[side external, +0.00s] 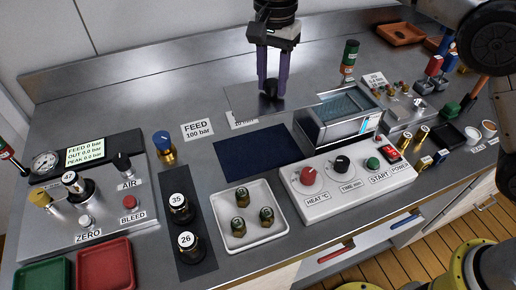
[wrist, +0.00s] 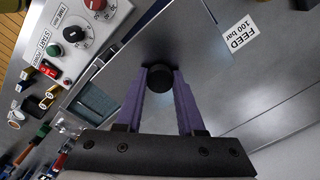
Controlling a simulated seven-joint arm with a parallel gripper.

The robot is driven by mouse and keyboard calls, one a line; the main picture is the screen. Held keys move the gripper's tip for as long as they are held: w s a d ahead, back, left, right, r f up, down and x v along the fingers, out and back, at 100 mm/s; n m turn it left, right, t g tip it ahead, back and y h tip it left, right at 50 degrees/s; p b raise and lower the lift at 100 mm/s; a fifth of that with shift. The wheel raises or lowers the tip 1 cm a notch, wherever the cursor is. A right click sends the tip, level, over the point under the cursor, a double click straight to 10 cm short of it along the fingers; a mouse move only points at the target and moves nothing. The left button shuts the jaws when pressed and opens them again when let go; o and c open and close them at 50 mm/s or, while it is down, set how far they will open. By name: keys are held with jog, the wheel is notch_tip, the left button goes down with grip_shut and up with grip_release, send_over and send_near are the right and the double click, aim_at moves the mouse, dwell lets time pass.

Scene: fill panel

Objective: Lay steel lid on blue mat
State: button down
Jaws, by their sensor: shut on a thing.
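The steel lid (side external: 240,97) is a thin flat plate with a black knob. My gripper (side external: 271,90) points down with its purple fingers shut on the knob, and the wrist view shows the knob (wrist: 159,78) between the fingertips. The lid's plate (wrist: 195,40) spreads out beyond the knob in the wrist view. The lid looks level and partly covers a label; its height over the bench is hard to tell. The blue mat (side external: 258,150) lies flat and bare on the bench, nearer the camera than the lid.
The open steel bath (side external: 341,127) stands right of the mat, with a control box (side external: 335,183) in front. A white tray (side external: 254,232) with several brass fittings lies below the mat. A blue-knobbed valve (side external: 163,146) and a FEED label (side external: 198,130) stand left.

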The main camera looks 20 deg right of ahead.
aim_at(258, 101)
jog(key=shift+n, duration=0.4)
jog(key=a+f, duration=0.2)
jog(key=f, duration=0.1)
jog(key=a+f, duration=0.1)
jog(key=shift+s+f, duration=0.2)
jog(key=shift+s, duration=0.15)
notch_tip(258, 101, down, 5)
jog(key=shift+s+a+f, duration=0.1)
jog(key=shift+s+a, duration=0.05)
jog(key=shift+f, duration=2.35)
jog(key=shift+f, duration=0.1)
jog(key=c, duration=0.5)
grip_release()
notch_tip(258, 101, up, 12)
jog(key=shift+f, duration=0.25)
jog(key=shift+r, duration=0.4)
